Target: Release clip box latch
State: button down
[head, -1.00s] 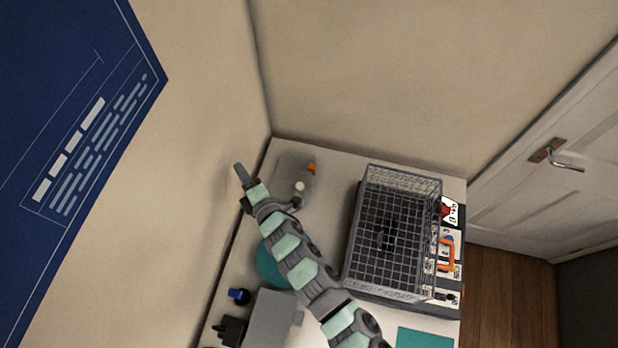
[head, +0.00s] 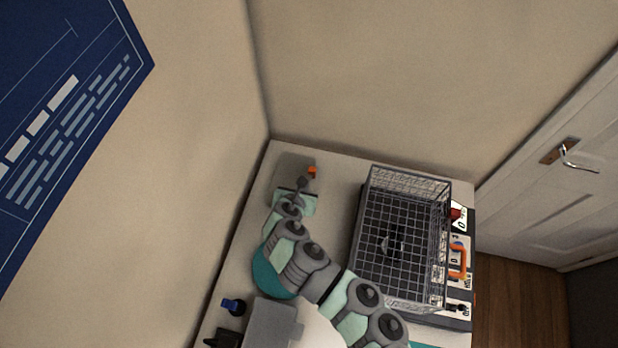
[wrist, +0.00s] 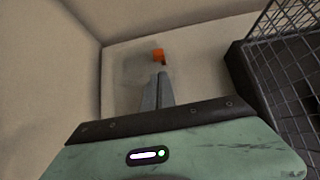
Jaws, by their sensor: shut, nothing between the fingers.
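The clip box is a faint grey, see-through box (head: 290,170) in the back left corner of the table. Its orange latch (head: 312,172) sits on the box's right side. In the wrist view the orange latch (wrist: 158,54) is just beyond my fingertips, with the grey box (wrist: 132,72) to its left. My gripper (head: 306,182) is shut and empty, its fingers pointing at the latch. In the wrist view my gripper (wrist: 161,75) ends just short of the latch in the picture; I cannot tell whether they touch. My gripper and wrist hide part of the box.
A black wire basket (head: 400,230) stands right of the box. A panel (head: 460,225) with an orange handle (head: 458,262) lies along the right edge. Walls rise behind and left.

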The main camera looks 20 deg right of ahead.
aim_at(311, 174)
jog(key=shift+w, duration=0.1)
jog(key=shift+w+d+f, duration=0.25)
jog(key=shift+w+f, duration=0.1)
jog(key=shift+w, duration=0.05)
jog(key=shift+x, duration=4.35)
jog(key=shift+f, duration=0.1)
